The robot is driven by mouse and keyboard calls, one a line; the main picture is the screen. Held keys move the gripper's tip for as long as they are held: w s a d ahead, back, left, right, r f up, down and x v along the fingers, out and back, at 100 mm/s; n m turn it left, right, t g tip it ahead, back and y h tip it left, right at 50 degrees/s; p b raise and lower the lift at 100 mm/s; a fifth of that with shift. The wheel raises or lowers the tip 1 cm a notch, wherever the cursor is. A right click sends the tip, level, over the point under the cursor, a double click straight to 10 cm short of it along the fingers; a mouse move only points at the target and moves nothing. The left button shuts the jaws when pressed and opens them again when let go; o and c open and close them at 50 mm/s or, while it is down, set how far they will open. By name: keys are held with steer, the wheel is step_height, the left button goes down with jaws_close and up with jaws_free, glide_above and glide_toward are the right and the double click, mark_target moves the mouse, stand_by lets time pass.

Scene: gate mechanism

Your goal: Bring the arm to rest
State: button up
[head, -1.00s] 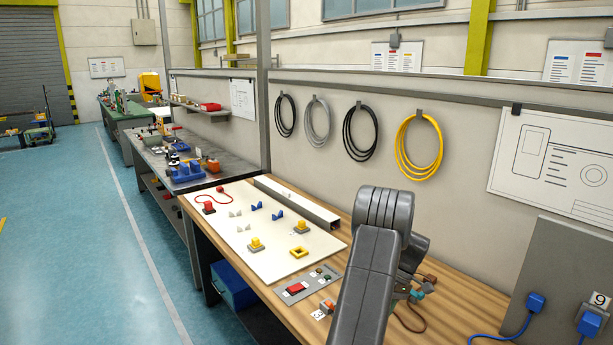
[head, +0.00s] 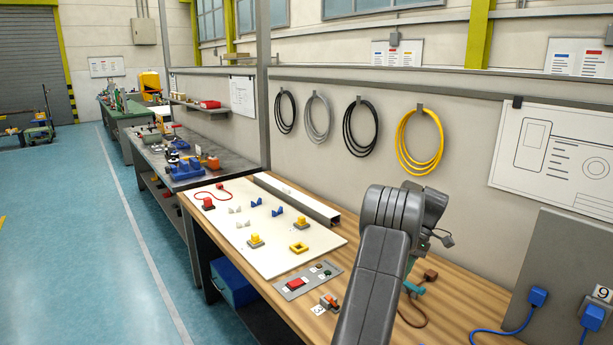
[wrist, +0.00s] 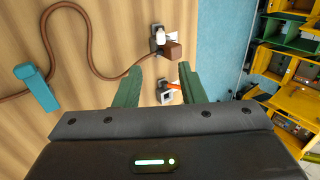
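My gripper (wrist: 160,88) is open in the wrist view, with two green fingers apart and nothing held between them. It is above the wooden bench (wrist: 90,20). Beyond the fingertips a small block with an orange lever (wrist: 170,87) shows in the gap, apart from the fingers as far as I can tell. In the head view my own grey arm (head: 380,265) rises over the bench's near end and hides most of the gripper. The lever block also shows there (head: 328,301), left of my arm.
A brown plug (wrist: 172,50) on a brown cord and a teal piece (wrist: 36,88) lie on the bench. A white board (head: 270,258) holds small parts; a grey panel with a red button (head: 296,283) lies nearer. A grey box (head: 565,260) stands right.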

steer(key=p+x, duration=0.2)
steer(key=x, duration=1)
steer(key=shift+s, duration=0.1)
steer(key=shift+a+r, duration=0.1)
steer(key=shift+s+a+r+t+h+b, duration=0.4)
steer(key=shift+t+h+b, duration=0.25)
steer(key=shift+h, duration=0.25)
